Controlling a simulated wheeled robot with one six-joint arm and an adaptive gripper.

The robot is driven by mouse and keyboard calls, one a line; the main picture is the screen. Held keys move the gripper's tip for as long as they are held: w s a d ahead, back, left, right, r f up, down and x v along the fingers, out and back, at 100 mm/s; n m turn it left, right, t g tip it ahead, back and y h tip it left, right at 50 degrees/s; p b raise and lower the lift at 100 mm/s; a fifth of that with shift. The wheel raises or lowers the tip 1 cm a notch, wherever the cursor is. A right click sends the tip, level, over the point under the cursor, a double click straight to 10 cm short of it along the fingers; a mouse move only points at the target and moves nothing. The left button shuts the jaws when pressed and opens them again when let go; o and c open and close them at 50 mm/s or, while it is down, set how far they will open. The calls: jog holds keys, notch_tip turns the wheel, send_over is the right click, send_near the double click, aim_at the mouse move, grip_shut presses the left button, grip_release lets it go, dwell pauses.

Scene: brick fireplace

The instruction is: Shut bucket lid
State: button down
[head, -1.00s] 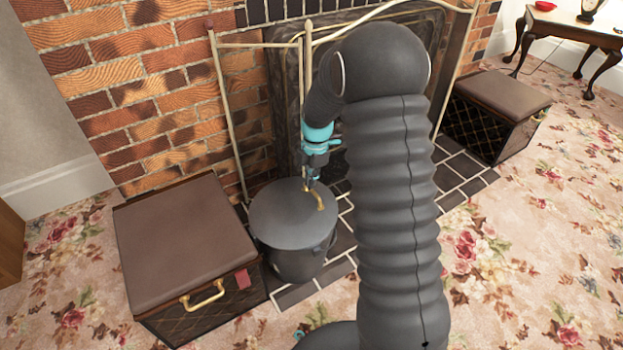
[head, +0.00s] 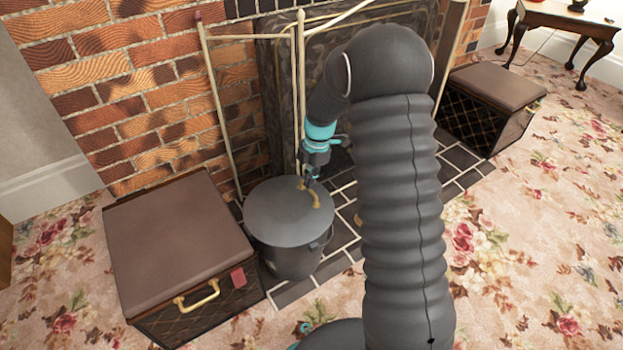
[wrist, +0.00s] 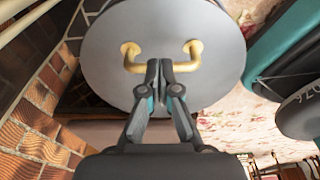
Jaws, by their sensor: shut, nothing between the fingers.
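A dark grey bucket (head: 290,262) stands on the tiled hearth. Its flat round lid (head: 270,215) lies over the rim with no clear gap showing. The lid has a brass handle (head: 314,199). My gripper (head: 309,182) is over the far part of the lid, by the handle. In the wrist view the lid (wrist: 110,70) fills the middle, and my gripper (wrist: 160,65) is shut and empty. Its fingertips overlap the handle's bar (wrist: 137,66) in the picture; I cannot tell whether they touch it.
A brown padded box (head: 180,235) with a brass handle stands just left of the bucket. A brass fire screen (head: 300,100) and the brick fireplace (head: 140,110) are behind it. A second padded box (head: 492,105) is at the right. Floral carpet (head: 520,240) is open at the right.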

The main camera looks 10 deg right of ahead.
notch_tip(320, 180, up, 14)
jog(key=w+d+p, duration=0.1)
jog(key=d+p, duration=0.2)
jog(key=s+r+m+t+p, duration=0.1)
jog(key=s+r+m+t, duration=0.1)
jog(key=s+r+m, duration=0.4)
jog(key=s+r+m+t+h+p, duration=0.1)
jog(key=s+r+m, duration=0.5)
jog(key=s, duration=0.9)
jog(key=s+r+m+t+p, duration=0.2)
jog(key=s+r+m, duration=0.4)
jog(key=s+m, duration=0.4)
jog(key=shift+s+d+m+t+h, duration=0.3)
jog(key=shift+s+t, duration=0.25)
jog(key=shift+t, duration=0.05)
